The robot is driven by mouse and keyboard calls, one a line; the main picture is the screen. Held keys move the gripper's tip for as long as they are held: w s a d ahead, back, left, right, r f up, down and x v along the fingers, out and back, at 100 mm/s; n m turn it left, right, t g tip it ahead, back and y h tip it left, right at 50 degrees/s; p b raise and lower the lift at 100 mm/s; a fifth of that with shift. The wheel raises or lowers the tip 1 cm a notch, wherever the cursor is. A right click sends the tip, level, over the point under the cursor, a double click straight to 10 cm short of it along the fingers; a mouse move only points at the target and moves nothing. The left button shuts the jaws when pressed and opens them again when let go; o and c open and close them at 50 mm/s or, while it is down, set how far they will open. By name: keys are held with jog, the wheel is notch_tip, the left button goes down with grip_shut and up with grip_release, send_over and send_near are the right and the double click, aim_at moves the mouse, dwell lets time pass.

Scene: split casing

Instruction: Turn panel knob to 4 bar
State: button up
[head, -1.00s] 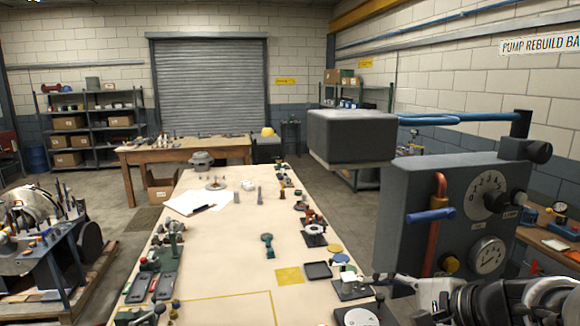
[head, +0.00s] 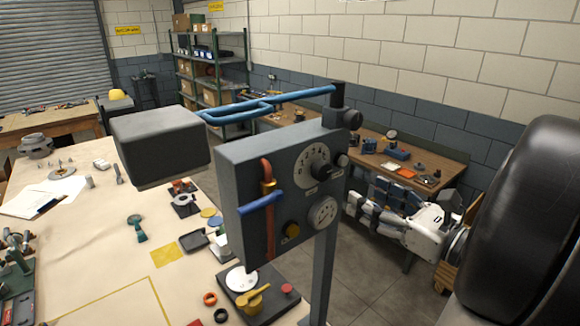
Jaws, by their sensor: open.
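The grey panel (head: 245,170) stands upright on a post at the middle of the head view. The numbers and the knob's setting are too small to read surely. A round gauge (head: 322,212) sits below the dial. My gripper (head: 356,204) is open and empty to the right of the panel, pointing toward it. It appears apart from the knob; the depth between them is hard to tell.
The cream bench (head: 110,265) holds several small parts. A brown bench (head: 430,160) stands behind.

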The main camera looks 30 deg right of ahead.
aim_at(326, 173)
jog(key=w, duration=0.4)
jog(key=w+p, duration=0.1)
jog(key=w, duration=0.3)
jog(key=w+a, duration=0.1)
jog(key=w, duration=0.3)
jog(key=shift+w+p, duration=0.2)
jog(key=shift+p, duration=0.1)
jog(key=shift+c, duration=0.6)
jog(key=c, duration=1)
